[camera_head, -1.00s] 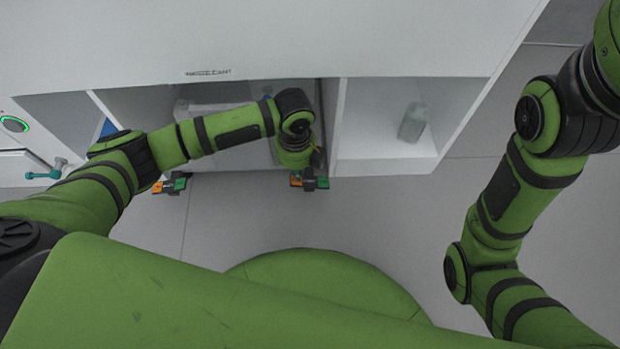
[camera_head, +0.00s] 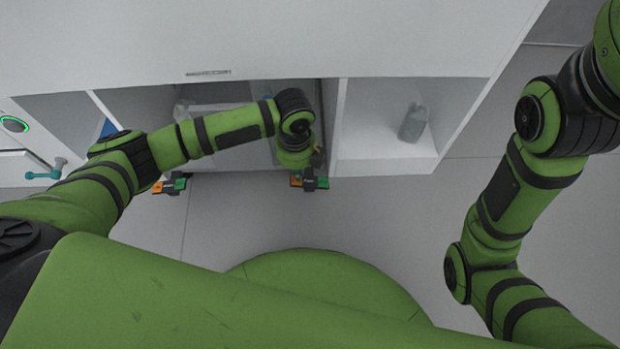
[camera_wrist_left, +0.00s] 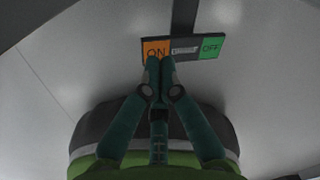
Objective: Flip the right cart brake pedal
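The right cart's brake pedal (camera_head: 309,182) is a dark bar low at the cabinet's front edge, with an orange end on the left and a green end on the right. In the left wrist view, the orange ON plate (camera_wrist_left: 155,46) and the green OFF plate (camera_wrist_left: 211,47) face the camera. My left gripper (camera_wrist_left: 160,63) is shut, empty, its fingertips together over the lower edge of the ON plate. I cannot tell whether they touch it. In the head view the wrist mostly hides this gripper. My right gripper is out of view.
Another orange and green pedal (camera_head: 171,184) is to the left, beneath my left forearm. A teal handle (camera_head: 45,173) sticks out at far left. A bottle (camera_head: 413,123) stands in the white cabinet's (camera_head: 300,35) right compartment. The floor (camera_head: 400,215) in front looks clear.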

